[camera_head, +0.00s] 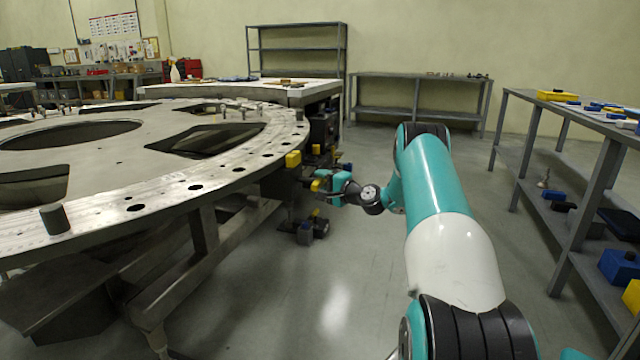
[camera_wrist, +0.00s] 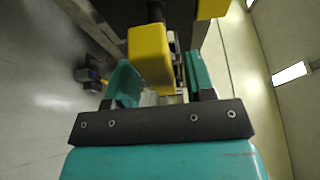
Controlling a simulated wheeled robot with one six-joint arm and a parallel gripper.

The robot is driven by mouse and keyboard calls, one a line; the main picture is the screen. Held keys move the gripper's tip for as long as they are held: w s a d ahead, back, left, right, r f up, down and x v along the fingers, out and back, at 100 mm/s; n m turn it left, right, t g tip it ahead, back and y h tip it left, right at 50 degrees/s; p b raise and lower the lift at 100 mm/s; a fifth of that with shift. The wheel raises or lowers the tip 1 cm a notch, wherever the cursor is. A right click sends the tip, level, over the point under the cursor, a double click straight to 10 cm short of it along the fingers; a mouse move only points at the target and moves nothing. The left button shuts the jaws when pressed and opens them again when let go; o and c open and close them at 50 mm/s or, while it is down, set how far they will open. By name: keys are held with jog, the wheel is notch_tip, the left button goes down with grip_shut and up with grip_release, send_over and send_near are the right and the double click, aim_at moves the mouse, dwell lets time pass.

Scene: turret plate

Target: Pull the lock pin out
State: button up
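A yellow block-shaped handle (camera_wrist: 152,55) on a dark rod is in the middle of the wrist view, and it seems to be the lock pin's grip. In the head view a yellow piece (camera_head: 317,185) shows at my gripper's tips, beside the turret plate's edge. My gripper (camera_wrist: 160,85) has its two teal fingers apart, one on each side of the yellow handle. A gap shows beside each finger, so it looks open around the handle. In the head view my gripper (camera_head: 327,186) is small. The pin's shaft and hole are hidden.
The large round turret plate (camera_head: 160,185) with holes fills the left on a metal frame. Other yellow pieces sit near its edge, one at the rim (camera_head: 293,159) and one lower (camera_head: 316,212). A shelf bench (camera_head: 590,165) stands right.

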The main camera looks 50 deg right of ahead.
jog(key=s+b, duration=1.1)
jog(key=s, duration=0.6)
jog(key=shift+s+b, duration=0.15)
jog(key=shift+b, duration=0.15)
jog(key=shift+a, duration=0.15)
